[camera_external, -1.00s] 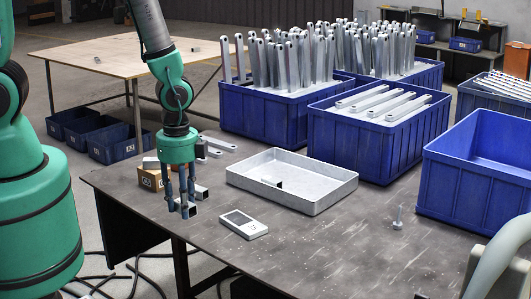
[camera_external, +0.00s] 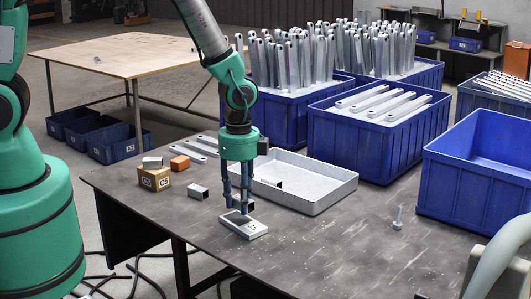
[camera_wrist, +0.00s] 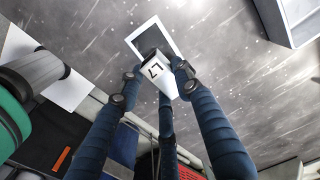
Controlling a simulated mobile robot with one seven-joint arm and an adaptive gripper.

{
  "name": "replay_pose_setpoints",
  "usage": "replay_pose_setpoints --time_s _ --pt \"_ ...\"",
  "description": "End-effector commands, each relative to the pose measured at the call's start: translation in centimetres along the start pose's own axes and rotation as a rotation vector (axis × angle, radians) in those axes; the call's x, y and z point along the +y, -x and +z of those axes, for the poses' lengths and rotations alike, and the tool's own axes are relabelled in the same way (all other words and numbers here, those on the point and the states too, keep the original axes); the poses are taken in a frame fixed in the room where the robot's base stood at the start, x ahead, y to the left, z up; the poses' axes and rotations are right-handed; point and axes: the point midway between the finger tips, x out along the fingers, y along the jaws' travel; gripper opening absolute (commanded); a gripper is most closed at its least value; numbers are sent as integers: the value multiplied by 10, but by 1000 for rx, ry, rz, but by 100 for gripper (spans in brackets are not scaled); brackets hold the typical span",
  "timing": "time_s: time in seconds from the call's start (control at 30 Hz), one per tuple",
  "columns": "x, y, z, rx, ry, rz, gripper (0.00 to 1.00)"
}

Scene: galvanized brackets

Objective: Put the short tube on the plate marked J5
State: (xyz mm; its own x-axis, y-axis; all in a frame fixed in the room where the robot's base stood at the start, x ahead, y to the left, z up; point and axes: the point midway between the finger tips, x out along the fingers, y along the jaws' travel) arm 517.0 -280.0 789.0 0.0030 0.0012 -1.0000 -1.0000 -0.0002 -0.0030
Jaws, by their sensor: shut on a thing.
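My gripper (camera_external: 240,206) is shut on a short square tube (camera_wrist: 158,78). The tube is pale grey with a dark open end and a mark that looks like L7. In the external view my fingers partly hide the held tube. Another short tube (camera_external: 198,191) lies on the table to the left, apart from my gripper. I cannot make out a plate marked J5 in either view.
A shallow grey tray (camera_external: 322,200) with a small dark-ended piece inside stands just right and behind. A marked wooden block (camera_external: 155,181) and an orange block (camera_external: 180,163) are at left. Blue crates (camera_external: 360,150) line the back. A bolt (camera_external: 398,220) stands at right; front table is clear.

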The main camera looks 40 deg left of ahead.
Motion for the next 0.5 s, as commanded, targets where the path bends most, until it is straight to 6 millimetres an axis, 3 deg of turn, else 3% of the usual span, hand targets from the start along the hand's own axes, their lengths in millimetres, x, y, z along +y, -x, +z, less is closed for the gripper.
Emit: replay_pose_setpoints --time_s 0.3,0.5 --pt "0 -1 0 0 0 0 7" --pt "0 -20 0 0 0 0 7"
